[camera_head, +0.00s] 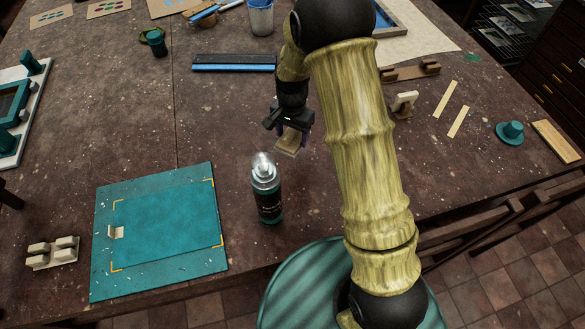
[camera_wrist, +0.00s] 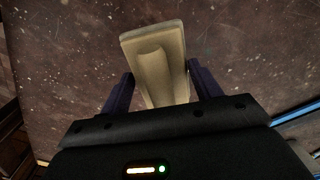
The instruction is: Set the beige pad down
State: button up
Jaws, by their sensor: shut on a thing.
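My gripper (camera_head: 288,125) is in the middle of the head view, behind and slightly right of the dark spray bottle. It is shut on the beige pad (camera_head: 286,149), which hangs below the fingers. In the wrist view the pad (camera_wrist: 156,58) shows a flat plate with a rounded raised grip, and the dark fingers of my gripper (camera_wrist: 158,92) press on both its sides. The pad appears to be above the table (camera_head: 330,190), but I cannot tell how large the gap is.
The spray bottle (camera_head: 267,190) stands close in front of the gripper. A teal board (camera_head: 160,281) lies at the left front, with several beige blocks (camera_head: 52,253) beside it. A blue-edged bar (camera_head: 234,64) lies behind. A small beige-topped stand (camera_head: 404,104) is right of my arm.

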jog(key=shift+f, duration=0.1)
jog(key=p, duration=0.2)
send_over(292, 162)
jog(key=shift+f, duration=2.95)
jog(key=shift+f+p, duration=0.45)
jog(key=shift+f, duration=1.6)
jog(key=shift+f, duration=0.1)
jog(key=shift+f, duration=0.1)
jog(key=o, duration=1)
jog(key=shift+c, duration=0.2)
